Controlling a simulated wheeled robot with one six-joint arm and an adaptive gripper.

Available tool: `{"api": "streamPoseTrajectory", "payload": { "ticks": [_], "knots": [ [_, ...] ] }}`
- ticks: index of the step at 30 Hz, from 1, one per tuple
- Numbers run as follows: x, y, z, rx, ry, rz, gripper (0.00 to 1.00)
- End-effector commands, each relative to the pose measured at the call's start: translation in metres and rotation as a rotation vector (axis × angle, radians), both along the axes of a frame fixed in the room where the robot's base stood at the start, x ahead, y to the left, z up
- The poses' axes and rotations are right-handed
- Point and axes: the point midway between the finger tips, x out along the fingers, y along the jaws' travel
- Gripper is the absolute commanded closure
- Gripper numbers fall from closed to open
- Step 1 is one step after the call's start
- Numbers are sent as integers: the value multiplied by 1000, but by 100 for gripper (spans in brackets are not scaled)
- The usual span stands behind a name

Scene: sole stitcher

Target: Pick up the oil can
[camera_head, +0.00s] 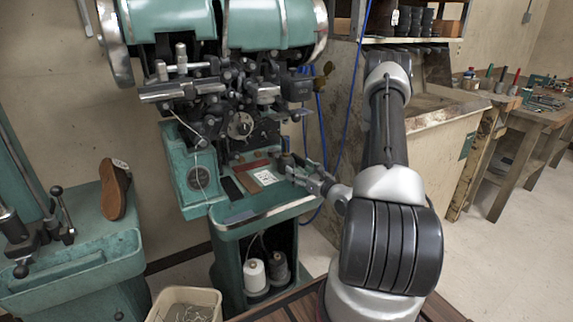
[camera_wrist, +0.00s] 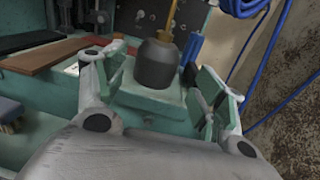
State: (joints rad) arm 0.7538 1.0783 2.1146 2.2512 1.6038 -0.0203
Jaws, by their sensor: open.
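The oil can (camera_wrist: 157,65) shows in the wrist view as a dark grey rounded body with a thin brass-coloured spout rising from its top. It stands upright at the edge of the machine's green table. My gripper (camera_wrist: 158,85) is open, with one finger to the left of the can and one to the right. Gaps show between the can and the fingers. In the head view my gripper (camera_head: 298,171) reaches the right side of the machine's table. The can is small and hard to make out there, partly hidden by the fingers.
The green stitching machine (camera_head: 240,125) overhangs the table from behind. A white card (camera_head: 265,177) and a reddish-brown strip (camera_wrist: 60,54) lie left of the can. Blue hoses (camera_wrist: 265,100) hang close on the right. A brown shoe (camera_head: 114,190) stands on the left-hand machine.

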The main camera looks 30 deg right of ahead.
Motion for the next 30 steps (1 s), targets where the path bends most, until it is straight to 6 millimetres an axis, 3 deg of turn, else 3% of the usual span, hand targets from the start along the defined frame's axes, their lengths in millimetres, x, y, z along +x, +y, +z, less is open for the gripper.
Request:
{"api": "streamPoseTrajectory", "payload": {
  "ticks": [18, 27, 30],
  "knots": [
    [80, 13, 0, -2, 1, 5, 30],
    [86, 13, 0, -1, 1, 3, 30],
    [86, 13, 0, -1, 1, 3, 48]
  ]
}}
